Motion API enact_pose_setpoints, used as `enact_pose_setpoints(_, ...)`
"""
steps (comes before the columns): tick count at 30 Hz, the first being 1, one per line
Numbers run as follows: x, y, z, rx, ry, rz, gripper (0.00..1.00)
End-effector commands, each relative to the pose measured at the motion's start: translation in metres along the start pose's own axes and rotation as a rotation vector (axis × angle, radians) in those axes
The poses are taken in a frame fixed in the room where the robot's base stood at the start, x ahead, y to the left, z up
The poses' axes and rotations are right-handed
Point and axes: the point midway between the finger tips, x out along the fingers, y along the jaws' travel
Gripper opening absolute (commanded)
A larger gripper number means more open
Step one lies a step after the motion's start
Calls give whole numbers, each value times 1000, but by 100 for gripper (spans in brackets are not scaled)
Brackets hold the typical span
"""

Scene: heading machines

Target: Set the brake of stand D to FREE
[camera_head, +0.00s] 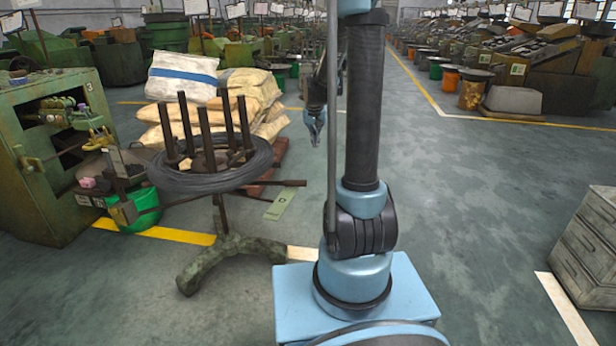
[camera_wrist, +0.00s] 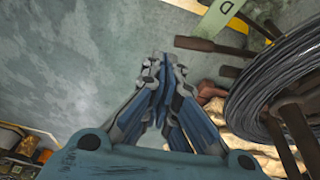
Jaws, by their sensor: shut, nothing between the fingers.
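A wire stand (camera_head: 212,215) with several upright posts and a coil of dark wire (camera_head: 213,180) stands left of my arm on a three-legged base. A dark bar (camera_head: 288,183) sticks out from the stand to the right, under the coil. In the wrist view a dark handle (camera_wrist: 207,44) shows near the plate; I cannot tell its setting. My gripper (camera_head: 314,138) is shut and empty, beyond the stand. It points at bare floor in the wrist view (camera_wrist: 158,62), apart from the handle.
Stacked sacks (camera_head: 250,95) lie on a pallet behind the stand. A green machine (camera_head: 50,150) and a green bucket (camera_head: 139,210) stand at the left. A grey drawer cabinet (camera_head: 590,250) stands at the right. The floor right of my arm is clear.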

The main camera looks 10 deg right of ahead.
Motion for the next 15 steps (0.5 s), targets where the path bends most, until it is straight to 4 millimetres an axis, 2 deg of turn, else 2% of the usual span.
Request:
enact_pose_setpoints(1,12,-4,-12,7,3,1,0)
enact_pose_setpoints(6,54,-17,-45,34,17,7,0)
enact_pose_setpoints(15,134,-37,-90,81,39,16,0)
